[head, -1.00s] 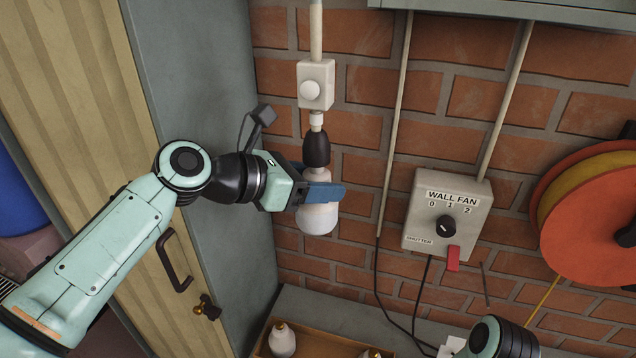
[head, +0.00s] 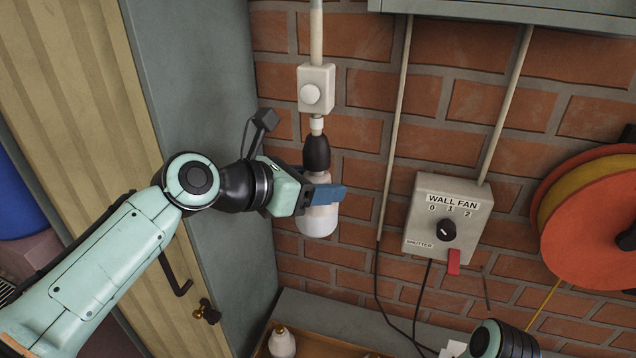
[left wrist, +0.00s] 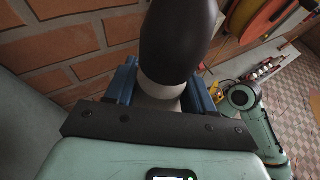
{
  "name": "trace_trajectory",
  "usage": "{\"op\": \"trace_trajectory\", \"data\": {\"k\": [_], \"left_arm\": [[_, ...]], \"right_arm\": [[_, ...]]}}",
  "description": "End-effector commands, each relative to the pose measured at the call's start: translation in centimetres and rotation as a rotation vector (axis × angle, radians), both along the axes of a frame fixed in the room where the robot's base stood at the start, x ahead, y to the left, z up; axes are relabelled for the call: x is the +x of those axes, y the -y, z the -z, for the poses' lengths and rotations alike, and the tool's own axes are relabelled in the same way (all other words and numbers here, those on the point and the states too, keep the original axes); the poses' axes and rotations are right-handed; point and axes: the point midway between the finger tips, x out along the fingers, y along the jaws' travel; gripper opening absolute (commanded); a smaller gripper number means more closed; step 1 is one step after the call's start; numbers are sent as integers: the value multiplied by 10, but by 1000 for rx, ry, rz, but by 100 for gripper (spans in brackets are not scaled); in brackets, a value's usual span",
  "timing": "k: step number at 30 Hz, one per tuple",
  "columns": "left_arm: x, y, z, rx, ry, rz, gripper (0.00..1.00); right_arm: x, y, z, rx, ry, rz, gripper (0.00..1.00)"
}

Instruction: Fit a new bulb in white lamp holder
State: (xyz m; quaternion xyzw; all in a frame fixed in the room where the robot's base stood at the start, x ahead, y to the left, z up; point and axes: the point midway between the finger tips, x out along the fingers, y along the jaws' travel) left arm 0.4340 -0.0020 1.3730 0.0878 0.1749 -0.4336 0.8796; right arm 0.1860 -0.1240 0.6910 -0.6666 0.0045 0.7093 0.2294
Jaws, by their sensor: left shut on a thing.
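The lamp holder (head: 317,152) is a black socket with a white cap, hanging below a white switch box (head: 316,88) on the brick wall. A white bulb (head: 318,224) stands upright directly under it, its top meeting the socket's lower end. How far it is seated cannot be told. My left gripper (head: 322,195), with blue fingers, is shut around the bulb's upper part. In the left wrist view the black socket (left wrist: 178,38) fills the top, with the white bulb (left wrist: 162,92) below it between the fingers. My right gripper is out of view.
A wooden tray (head: 318,346) at the bottom holds another white bulb (head: 282,342). A grey cabinet side (head: 190,90) stands close left of the holder. A wall fan control box (head: 447,217) and an orange reel (head: 595,215) are on the right.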

Motion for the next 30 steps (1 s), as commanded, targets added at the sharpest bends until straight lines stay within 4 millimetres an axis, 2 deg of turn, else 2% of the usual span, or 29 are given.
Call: {"op": "trace_trajectory", "data": {"k": [30], "left_arm": [[-1, 0, -5, -5, 7, -176, 23]], "right_arm": [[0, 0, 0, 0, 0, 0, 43]]}}
